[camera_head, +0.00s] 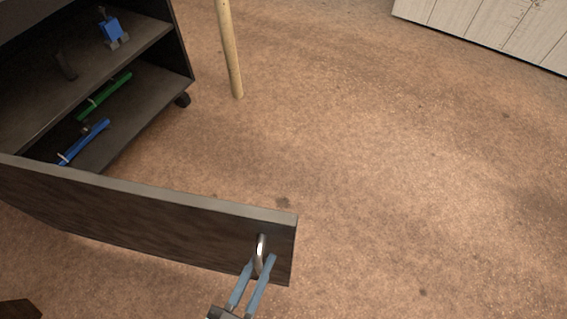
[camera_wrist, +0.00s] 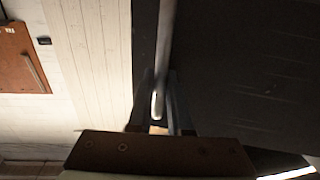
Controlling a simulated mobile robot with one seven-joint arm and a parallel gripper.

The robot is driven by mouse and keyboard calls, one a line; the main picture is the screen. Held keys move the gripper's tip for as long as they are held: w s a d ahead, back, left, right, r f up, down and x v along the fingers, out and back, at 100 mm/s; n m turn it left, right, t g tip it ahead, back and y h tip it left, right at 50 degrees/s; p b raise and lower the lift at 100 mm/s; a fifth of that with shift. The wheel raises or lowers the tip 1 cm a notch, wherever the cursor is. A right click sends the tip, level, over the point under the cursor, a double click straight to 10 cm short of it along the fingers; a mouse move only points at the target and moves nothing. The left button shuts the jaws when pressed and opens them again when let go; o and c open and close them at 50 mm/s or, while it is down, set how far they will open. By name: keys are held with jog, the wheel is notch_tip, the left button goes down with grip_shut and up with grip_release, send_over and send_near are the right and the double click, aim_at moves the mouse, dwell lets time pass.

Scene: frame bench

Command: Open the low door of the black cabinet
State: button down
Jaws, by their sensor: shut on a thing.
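The black cabinet (camera_head: 187,52) stands at the upper left in the head view, with its shelves exposed. Its low door (camera_head: 150,212) is swung wide open toward me, its top edge running from the left to the lower middle. A silver handle (camera_head: 260,252) sits near the door's free end. My gripper (camera_head: 261,264) is shut on this handle from the near side. In the wrist view the handle (camera_wrist: 165,50) runs between the two fingers (camera_wrist: 159,105), with the dark door face (camera_wrist: 240,70) filling the right side.
Inside the cabinet lie a green object (camera_head: 108,96), a blue long object (camera_head: 85,142) and a blue small item (camera_head: 111,30). A wooden pole (camera_head: 229,50) stands on the floor to the cabinet's right. A pale panelled unit (camera_head: 500,22) is at the upper right. The brown floor between is clear.

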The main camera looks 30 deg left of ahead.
jog(key=s+d+p, duration=0.1)
jog(key=s+p, duration=0.6)
jog(key=s, duration=1.5)
jog(key=shift+s+d+f, duration=0.15)
jog(key=shift+s+d, duration=0.25)
jog(key=c, duration=0.8)
grip_release()
jog(key=shift+c, duration=0.2)
jog(key=s+d, duration=0.1)
jog(key=s, duration=1.2)
jog(key=shift+b, duration=0.3)
jog(key=shift+w, duration=0.1)
